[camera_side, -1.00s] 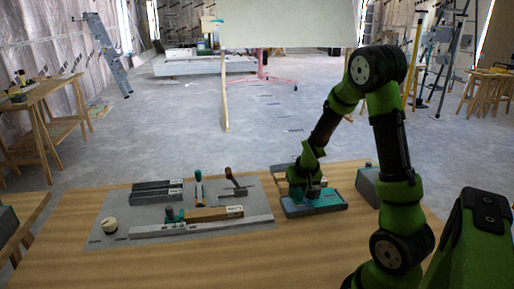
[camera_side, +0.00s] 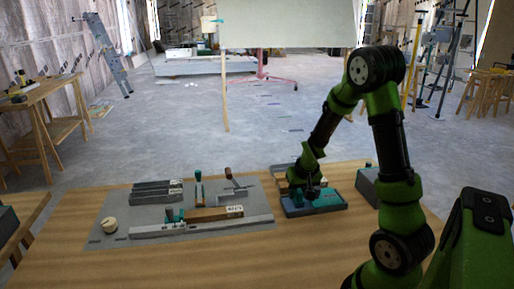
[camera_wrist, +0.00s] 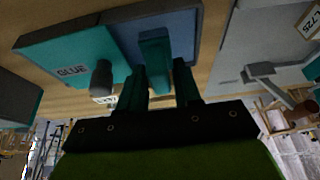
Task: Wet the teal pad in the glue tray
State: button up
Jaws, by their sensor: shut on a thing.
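The glue tray (camera_side: 335,207) lies flat on the wooden table, right of the grey mat. In the wrist view it shows a teal part (camera_wrist: 40,52) marked GLUE and a blue part (camera_wrist: 190,22). My gripper (camera_side: 310,191) is low over the tray, pointing down. In the wrist view my gripper (camera_wrist: 160,72) is shut on the teal pad (camera_wrist: 154,48), which shows between the fingers, in front of the blue part. Whether the pad touches the tray's surface cannot be told. A grey knob (camera_wrist: 101,76) stands by the tray's teal part.
A grey block (camera_side: 368,186) stands right of the tray. The table front is clear.

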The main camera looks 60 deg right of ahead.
aim_at(299, 190)
jog(key=shift+f, duration=0.1)
jog(key=shift+r, duration=3.6)
jog(key=shift+s, duration=0.1)
